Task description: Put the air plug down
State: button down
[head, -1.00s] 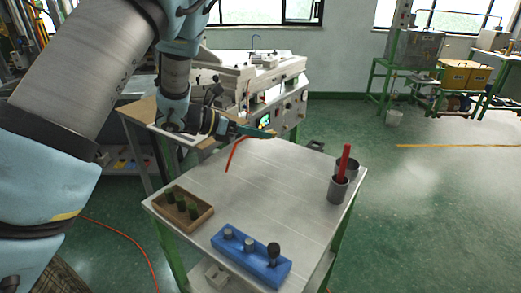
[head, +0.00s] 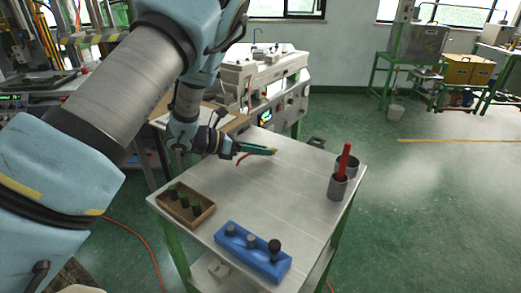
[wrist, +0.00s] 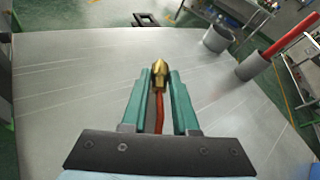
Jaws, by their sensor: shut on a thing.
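The air plug (wrist: 159,72) is a brass fitting on a red hose (wrist: 159,113). My gripper (wrist: 160,82) has its two green fingers shut on it, and the plug's tip sticks out past the fingertips in the wrist view. In the head view my gripper (head: 272,151) is over the far part of the white worktable (head: 255,185), and a short piece of red hose shows beneath it. I cannot tell how far the plug is above the tabletop.
A wooden tray (head: 207,211) with several dark green pieces and a blue holder (head: 262,264) stand at the table's near side. Grey cups (head: 337,187), one holding a red stick (head: 345,158), stand at the right. The wax machine (head: 270,75) is behind. The table's middle is clear.

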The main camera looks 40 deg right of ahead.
jog(key=shift+f+b, duration=0.55)
jog(key=shift+b, duration=0.05)
jog(key=c, duration=0.7)
grip_release()
jog(key=shift+r, duration=0.1)
jog(key=shift+w+r+p, duration=0.15)
jog(key=shift+r+p, duration=0.65)
jog(key=shift+p, duration=0.25)
jog(key=b+v, duration=0.2)
jog(key=v, duration=0.3)
jog(key=b+v, duration=0.3)
jog(key=v, duration=0.2)
jog(key=shift+a+f, duration=0.1)
jog(key=shift+a, duration=0.35)
jog(key=shift+w+a+r, duration=0.2)
jog(key=shift+a+r, duration=0.05)
jog(key=shift+a, duration=0.15)
